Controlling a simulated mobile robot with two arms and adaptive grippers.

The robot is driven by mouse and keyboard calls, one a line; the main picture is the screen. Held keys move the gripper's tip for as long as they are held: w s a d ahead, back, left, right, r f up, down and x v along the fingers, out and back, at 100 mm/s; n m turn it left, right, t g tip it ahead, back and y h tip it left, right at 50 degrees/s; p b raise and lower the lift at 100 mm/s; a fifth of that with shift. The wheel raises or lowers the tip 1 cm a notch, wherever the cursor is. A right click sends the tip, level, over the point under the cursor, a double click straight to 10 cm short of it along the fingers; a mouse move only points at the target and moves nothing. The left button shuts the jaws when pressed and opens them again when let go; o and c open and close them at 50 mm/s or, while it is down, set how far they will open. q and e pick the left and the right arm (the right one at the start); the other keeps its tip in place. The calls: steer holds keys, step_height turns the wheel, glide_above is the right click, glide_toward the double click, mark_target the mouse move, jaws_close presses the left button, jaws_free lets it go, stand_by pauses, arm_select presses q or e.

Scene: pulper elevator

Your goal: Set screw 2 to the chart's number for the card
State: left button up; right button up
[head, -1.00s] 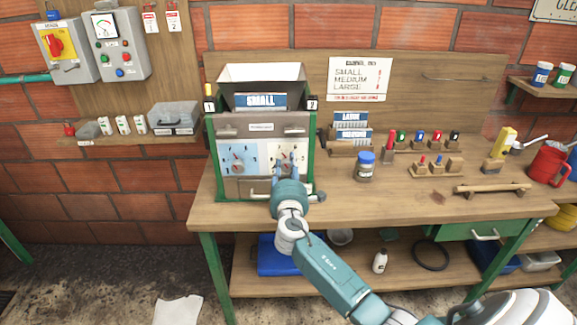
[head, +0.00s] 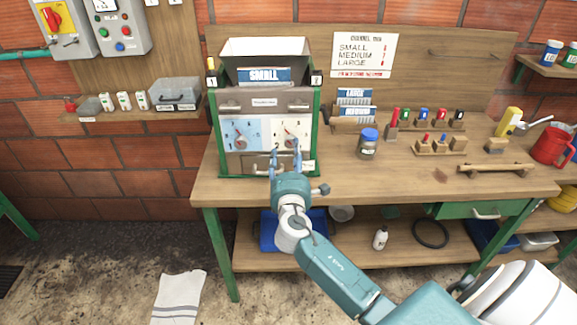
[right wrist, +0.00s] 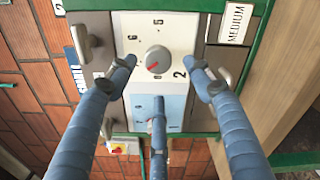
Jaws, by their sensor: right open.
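The machine has a cream dial panel (head: 291,142) on the right and a blue dial panel (head: 240,134) on the left. The cream panel's grey knob (right wrist: 158,59) shows with printed numbers around it; I cannot read its pointer surely. A blue SMALL card (head: 264,76) stands at the hopper. The chart (head: 363,54) on the back board lists SMALL, MEDIUM and LARGE; its numbers are too small to read. My right gripper (head: 285,155) is open just below the cream dial, its fingers spread around the knob in the wrist view. Contact is not clear. My left gripper is not in view.
A MEDIUM label (right wrist: 235,24) sits beside the cream panel. A jar with a blue lid (head: 368,145), a card rack (head: 353,111) and small coloured pegs stand on the bench to the right. A wooden bar (head: 494,168) lies near its front edge.

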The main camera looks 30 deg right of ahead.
mark_target(291, 144)
steer(key=v, duration=0.6)
steer(key=shift+w+a, duration=0.1)
steer(key=w+d+n, duration=0.1)
steer(key=w+d, duration=0.1)
steer(key=w, duration=0.1)
steer(key=w+d+n+y+p, duration=0.1)
steer(key=w+d+n, duration=0.1)
steer(key=w, duration=0.1)
steer(key=w+d+n+t, duration=0.1)
steer(key=w+d, duration=0.2)
steer(key=w, duration=0.1)
steer(key=shift+y, duration=0.4)
steer(key=shift+d, duration=0.1)
